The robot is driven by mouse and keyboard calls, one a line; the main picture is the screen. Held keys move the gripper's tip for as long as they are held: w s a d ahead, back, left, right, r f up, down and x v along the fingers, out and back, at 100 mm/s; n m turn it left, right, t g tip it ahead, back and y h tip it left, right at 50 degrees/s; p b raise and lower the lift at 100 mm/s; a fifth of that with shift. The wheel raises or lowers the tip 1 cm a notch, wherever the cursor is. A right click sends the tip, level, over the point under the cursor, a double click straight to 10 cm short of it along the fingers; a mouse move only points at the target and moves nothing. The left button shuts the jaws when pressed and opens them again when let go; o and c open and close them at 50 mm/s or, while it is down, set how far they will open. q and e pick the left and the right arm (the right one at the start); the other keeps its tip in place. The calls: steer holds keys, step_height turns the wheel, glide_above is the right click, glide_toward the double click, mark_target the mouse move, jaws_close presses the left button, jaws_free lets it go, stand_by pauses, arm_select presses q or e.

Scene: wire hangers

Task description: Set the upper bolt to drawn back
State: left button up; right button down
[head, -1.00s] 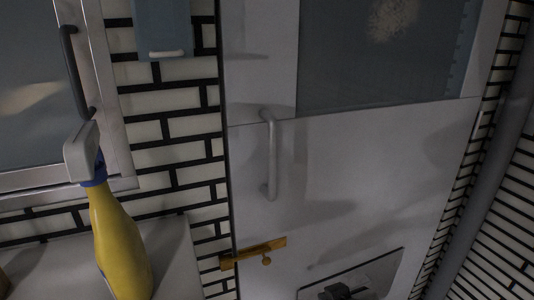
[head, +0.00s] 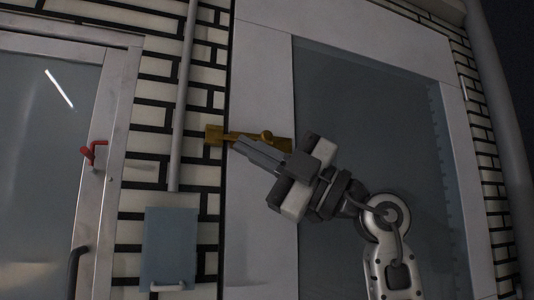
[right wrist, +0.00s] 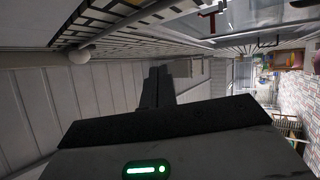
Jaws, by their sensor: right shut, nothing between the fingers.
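The upper bolt (head: 284,143) is a brass bolt with a round knob (head: 266,134), near the left edge of the pale door (head: 259,80). Its brass line runs left across the door edge to a brass piece (head: 213,135) on the tiled wall. My right gripper (head: 243,145) is shut and empty, its fingertips in front of or just below the bolt, left of the knob. The fingers hide part of the bolt; I cannot tell whether they touch it. The closed fingers also show in the right wrist view (right wrist: 157,88). My left gripper is not in view.
A grey pipe (head: 184,100) runs down the tiled wall to a blue-grey box (head: 170,245). Further left is a glazed frame (head: 112,120) with a red handle (head: 93,151). The door's dark panel (head: 370,110) lies behind my right arm.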

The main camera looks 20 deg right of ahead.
steer(key=s+d+r+m+t+h, duration=0.1)
steer(key=d+r+m+t+h, duration=0.3)
steer(key=h, duration=0.6)
step_height(320, 180, up, 3)
steer(key=d+m, duration=0.2)
steer(key=m, duration=0.2)
steer(key=shift+s+d+m, duration=0.3)
steer(key=shift+s+d, duration=0.05)
steer(key=shift+s, duration=0.05)
steer(key=r+p+x, duration=0.1)
steer(key=p+x, duration=0.2)
steer(key=x, duration=0.7)
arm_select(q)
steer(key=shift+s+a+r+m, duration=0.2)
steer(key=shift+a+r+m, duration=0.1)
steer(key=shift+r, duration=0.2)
arm_select(e)
steer(key=d+f, duration=0.1)
steer(key=w+d+f, duration=0.1)
steer(key=d, duration=0.1)
steer(key=shift+d+f, duration=0.15)
steer(key=shift+d, duration=0.15)
steer(key=shift+t, duration=0.3)
